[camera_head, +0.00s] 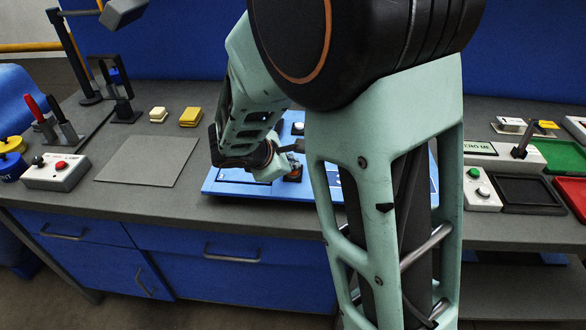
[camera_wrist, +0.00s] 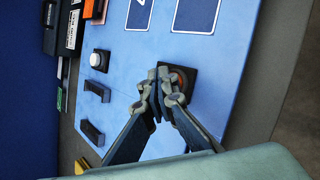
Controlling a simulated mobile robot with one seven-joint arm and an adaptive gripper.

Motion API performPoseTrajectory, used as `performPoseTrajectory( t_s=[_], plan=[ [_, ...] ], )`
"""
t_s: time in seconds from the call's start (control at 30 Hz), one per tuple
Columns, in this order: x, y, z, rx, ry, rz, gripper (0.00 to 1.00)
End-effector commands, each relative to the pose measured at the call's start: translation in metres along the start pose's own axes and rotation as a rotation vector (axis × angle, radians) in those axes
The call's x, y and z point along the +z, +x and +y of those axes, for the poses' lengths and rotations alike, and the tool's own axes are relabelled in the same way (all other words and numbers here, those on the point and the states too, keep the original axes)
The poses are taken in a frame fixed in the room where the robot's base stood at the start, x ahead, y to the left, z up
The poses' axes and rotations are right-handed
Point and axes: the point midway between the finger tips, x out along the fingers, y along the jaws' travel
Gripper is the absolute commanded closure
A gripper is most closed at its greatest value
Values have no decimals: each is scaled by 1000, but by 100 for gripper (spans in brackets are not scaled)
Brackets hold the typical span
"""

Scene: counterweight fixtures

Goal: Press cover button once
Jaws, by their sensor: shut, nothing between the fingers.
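A blue panel (camera_head: 225,186) lies on the grey bench, partly hidden behind my arm. In the wrist view the panel (camera_wrist: 118,125) carries a dark square button housing with an orange-brown round button (camera_wrist: 183,76). A white round button (camera_wrist: 97,59) on a black base sits further left. No lettering that marks either one as the cover button is legible. My gripper (camera_wrist: 158,86) is shut and empty, its fingertips over the left edge of the dark housing and partly hiding the round button. I cannot tell whether they touch it.
Two black handle-like blocks (camera_wrist: 96,91) stand on the panel near the white button. A control box (camera_head: 56,171) with a red and a black knob is at the left of the bench. Dark, green and red trays (camera_head: 529,194) are at the right. A grey mat (camera_head: 150,160) lies clear.

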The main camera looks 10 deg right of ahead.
Motion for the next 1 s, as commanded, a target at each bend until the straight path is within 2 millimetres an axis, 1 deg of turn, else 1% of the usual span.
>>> performPoseTrajectory(
  t_s=[0.27, 0.6, 1.0],
  plan=[
    [1, -1, 1, -1, 0, 1, 100],
    [10, -13, 9, 0, 0, 0, 100],
    [11, -15, 11, 0, 0, 0, 100]
  ],
)
